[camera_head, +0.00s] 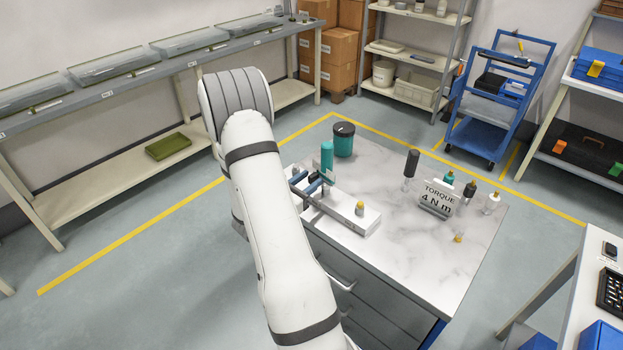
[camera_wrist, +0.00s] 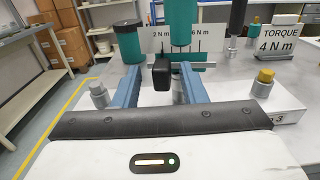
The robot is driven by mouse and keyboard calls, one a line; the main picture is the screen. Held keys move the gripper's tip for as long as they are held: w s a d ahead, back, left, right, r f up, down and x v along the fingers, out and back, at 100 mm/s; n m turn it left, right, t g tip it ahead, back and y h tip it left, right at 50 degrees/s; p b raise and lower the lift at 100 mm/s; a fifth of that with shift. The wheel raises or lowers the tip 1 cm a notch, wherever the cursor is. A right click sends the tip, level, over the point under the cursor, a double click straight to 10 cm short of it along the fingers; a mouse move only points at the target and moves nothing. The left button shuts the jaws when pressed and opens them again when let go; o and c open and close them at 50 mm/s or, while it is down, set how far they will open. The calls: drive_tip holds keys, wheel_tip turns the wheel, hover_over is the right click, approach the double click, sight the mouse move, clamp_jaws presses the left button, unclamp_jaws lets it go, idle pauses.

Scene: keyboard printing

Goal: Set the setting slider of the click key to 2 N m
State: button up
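The click key appears as an upright teal handle (camera_head: 327,155) above a white base block (camera_head: 350,218). In the wrist view the handle (camera_wrist: 183,22) rises over a horizontal metal bar (camera_wrist: 205,65) and a small black block (camera_wrist: 162,74), which looks like the setting slider. A white scale plate (camera_wrist: 160,45) behind shows "2 N m" left and "6 N m" right, partly covered by the handle. My gripper (camera_wrist: 159,72) has its blue fingers apart, one each side of the black block, with visible gaps. The exact setting cannot be read.
A torque sign (camera_head: 437,198) reads 4 N m. A teal container (camera_head: 343,140) with a black lid stands behind the handle. A black-handled tool (camera_head: 411,163) stands right of it. A yellow-topped peg (camera_head: 360,208) stands on the base. The front right tabletop is mostly clear.

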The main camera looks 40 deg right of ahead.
drive_tip(key=a+b, duration=0.2)
drive_tip(key=a, duration=0.5)
drive_tip(key=shift+s+a, duration=0.35)
drive_tip(key=shift+a, duration=0.05)
